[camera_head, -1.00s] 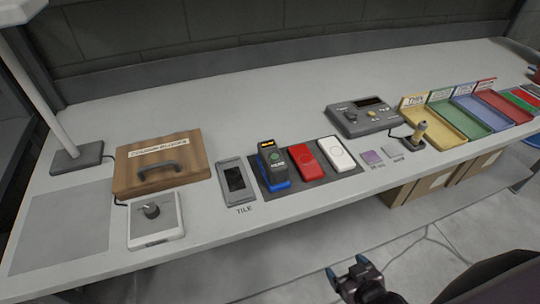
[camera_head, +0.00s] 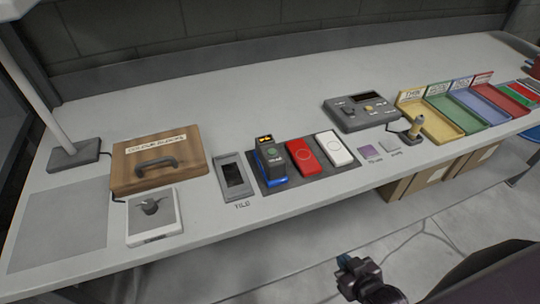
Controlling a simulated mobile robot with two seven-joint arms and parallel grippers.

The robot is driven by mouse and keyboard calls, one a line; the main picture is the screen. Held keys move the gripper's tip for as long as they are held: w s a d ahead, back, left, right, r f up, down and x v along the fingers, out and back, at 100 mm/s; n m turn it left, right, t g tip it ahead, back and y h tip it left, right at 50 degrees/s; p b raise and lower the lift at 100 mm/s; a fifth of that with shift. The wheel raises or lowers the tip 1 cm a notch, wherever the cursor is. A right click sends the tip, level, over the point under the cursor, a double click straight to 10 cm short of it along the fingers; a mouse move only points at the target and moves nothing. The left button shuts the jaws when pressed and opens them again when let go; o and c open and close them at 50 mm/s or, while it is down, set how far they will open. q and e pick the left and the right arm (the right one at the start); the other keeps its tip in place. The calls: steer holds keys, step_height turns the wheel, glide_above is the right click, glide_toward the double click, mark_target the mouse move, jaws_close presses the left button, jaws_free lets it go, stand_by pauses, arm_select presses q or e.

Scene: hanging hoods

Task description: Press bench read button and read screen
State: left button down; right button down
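The grey bench unit (camera_head: 360,111) stands at the back right of the bench, with a dark screen (camera_head: 367,97) along its top and small controls, including a yellowish button (camera_head: 371,111). Any text on the screen is too small to read. My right gripper (camera_head: 343,266) is low in front of the bench, over the floor, well short of the unit. Its fingers look parted and empty, though small in view. My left gripper is not in view.
A wooden lidded box (camera_head: 157,158), a knob box (camera_head: 152,214), a grey tile holder (camera_head: 236,177) and a dark tray hold the left and middle, with a black-and-blue meter (camera_head: 271,162), a red block (camera_head: 302,156) and a white block (camera_head: 334,149). Coloured trays (camera_head: 432,122) stand right. Cardboard boxes are underneath.

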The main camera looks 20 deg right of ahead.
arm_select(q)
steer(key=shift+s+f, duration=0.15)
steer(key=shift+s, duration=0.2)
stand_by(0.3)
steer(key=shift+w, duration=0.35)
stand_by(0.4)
